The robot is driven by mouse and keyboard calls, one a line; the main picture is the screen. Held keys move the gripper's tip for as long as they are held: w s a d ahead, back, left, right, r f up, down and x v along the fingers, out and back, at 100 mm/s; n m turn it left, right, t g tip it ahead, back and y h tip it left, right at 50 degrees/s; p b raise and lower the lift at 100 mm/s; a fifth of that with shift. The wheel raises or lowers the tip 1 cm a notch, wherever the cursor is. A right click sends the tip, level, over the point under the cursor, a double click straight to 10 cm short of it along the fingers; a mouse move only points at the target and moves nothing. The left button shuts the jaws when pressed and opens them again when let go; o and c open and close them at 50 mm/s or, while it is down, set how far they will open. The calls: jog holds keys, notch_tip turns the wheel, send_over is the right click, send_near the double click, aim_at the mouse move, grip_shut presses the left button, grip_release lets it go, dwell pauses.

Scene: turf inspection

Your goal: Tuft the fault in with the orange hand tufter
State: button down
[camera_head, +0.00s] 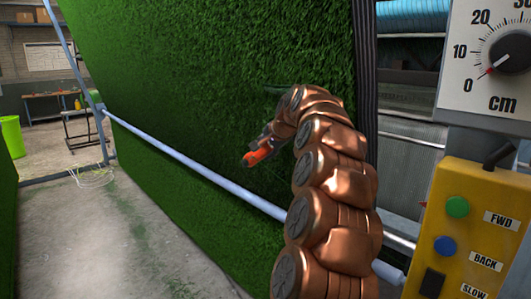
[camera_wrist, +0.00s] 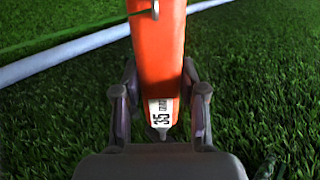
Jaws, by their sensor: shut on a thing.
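The orange hand tufter (camera_head: 258,151) is held in my gripper (camera_head: 270,138) in front of the hanging green turf. In the wrist view the tufter (camera_wrist: 158,55) stands between the two fingers of my gripper (camera_wrist: 160,105), which are shut on it. The turf sheet (camera_head: 180,90) fills the middle of the head view. A dark mark (camera_head: 275,89) on the turf, partly behind my arm, may be the fault; I cannot tell. Whether the tufter touches the turf is unclear.
A pale blue rail (camera_head: 190,163) runs across the front of the turf. A yellow control box (camera_head: 470,235) with FWD, BACK and SLOW controls and a cm dial (camera_head: 510,52) stand at the right.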

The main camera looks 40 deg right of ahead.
jog(key=shift+r, duration=0.45)
jog(key=shift+a+r+p, duration=0.2)
jog(key=shift+r+p, duration=0.15)
jog(key=shift+r, duration=0.45)
jog(key=shift+r, duration=0.15)
jog(key=shift+a+r, duration=0.3)
jog(key=shift+r, duration=0.5)
jog(key=shift+d+f+b, duration=0.15)
jog(key=shift+f+b, duration=0.35)
jog(key=shift+f, duration=0.6)
jog(key=shift+f, duration=0.1)
jog(key=shift+d+f+b, duration=0.35)
jog(key=shift+f+b, duration=0.15)
jog(key=shift+f, duration=0.3)
jog(key=shift+f, duration=0.1)
jog(key=shift+s+d+f+b, duration=0.1)
jog(key=shift+d+f+b, duration=0.25)
jog(key=shift+f+b, duration=0.35)
